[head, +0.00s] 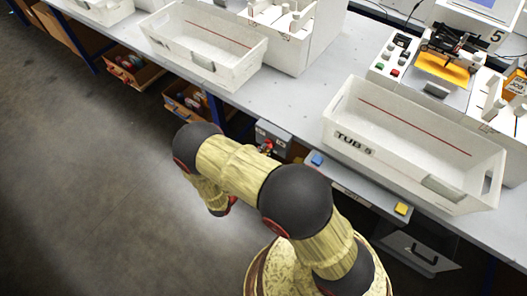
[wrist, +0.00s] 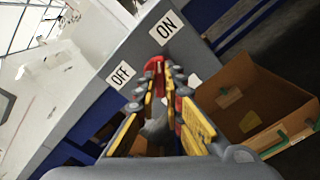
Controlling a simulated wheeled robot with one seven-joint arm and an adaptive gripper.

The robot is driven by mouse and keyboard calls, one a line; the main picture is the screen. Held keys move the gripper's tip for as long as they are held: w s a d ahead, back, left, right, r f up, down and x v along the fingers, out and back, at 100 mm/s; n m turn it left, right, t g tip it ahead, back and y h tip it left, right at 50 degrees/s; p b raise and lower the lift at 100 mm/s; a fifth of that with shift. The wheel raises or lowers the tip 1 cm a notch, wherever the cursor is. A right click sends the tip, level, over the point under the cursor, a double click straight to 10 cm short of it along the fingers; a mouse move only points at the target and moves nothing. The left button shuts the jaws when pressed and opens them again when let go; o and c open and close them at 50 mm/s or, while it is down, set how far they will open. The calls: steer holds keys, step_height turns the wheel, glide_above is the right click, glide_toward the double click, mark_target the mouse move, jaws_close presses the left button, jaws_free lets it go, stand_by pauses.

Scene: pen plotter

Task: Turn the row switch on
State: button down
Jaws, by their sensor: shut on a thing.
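The row switch is a grey box (wrist: 190,50) with a white ON label (wrist: 167,27) and a white OFF label (wrist: 121,75). Its red lever (wrist: 154,66) shows between and just below the labels in the wrist view. My gripper (wrist: 160,90) is shut on the red lever, with its dark fingertips on either side. The fingers hide part of the lever, so its exact position is hard to tell. In the head view the switch box (head: 273,137) hangs at the bench's front edge, and my arm hides most of the gripper.
A tub marked TUB 5 (head: 345,142) stands on the bench right of the switch. Blue (head: 317,160) and yellow (head: 401,208) buttons lie along the front edge. An open brown box (wrist: 255,95) is beside the switch in the wrist view. The floor at left is clear.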

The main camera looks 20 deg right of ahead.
steer(key=shift+m, duration=0.4)
steer(key=c, duration=1.9)
jaws_free()
steer(key=v, duration=1.2)
